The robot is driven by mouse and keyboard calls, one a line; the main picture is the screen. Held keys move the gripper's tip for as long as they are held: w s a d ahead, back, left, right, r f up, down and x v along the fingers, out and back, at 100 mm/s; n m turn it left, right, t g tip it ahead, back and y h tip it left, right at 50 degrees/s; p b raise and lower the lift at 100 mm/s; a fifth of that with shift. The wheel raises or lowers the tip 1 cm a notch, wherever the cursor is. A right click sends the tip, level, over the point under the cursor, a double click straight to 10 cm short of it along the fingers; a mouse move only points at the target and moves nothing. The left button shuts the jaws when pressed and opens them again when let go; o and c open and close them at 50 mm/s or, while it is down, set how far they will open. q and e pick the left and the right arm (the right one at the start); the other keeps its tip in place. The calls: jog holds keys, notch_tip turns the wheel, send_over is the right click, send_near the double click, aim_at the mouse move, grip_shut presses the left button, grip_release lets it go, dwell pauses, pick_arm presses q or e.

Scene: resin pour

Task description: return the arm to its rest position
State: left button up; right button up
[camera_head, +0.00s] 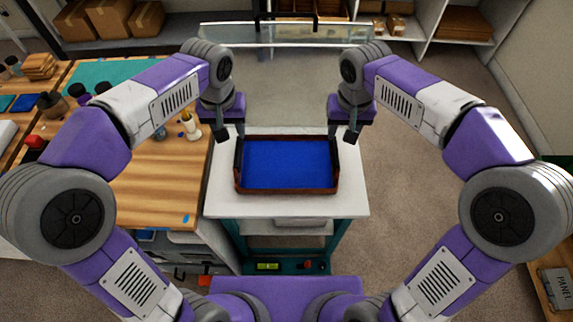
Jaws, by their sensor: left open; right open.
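My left gripper (231,133) is open above the left rear corner of a brown-rimmed tray with a blue inside. My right gripper (344,134) is open above the right rear corner of the same tray (335,165). The tray sits on a white-topped stand (350,205). Both grippers look empty, and I cannot tell whether their fingers touch the tray's walls. My two purple and white arms come in from the left and right and bend inward over the stand.
A wooden workbench (160,195) stands close on the left, with a small pale bottle (190,127), a teal mat (110,72) and several dark containers on it. Shelves with cardboard boxes (465,22) stand at the back. The floor (405,190) right of the stand is clear.

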jog(key=shift+r, duration=0.3)
dwell(0.4)
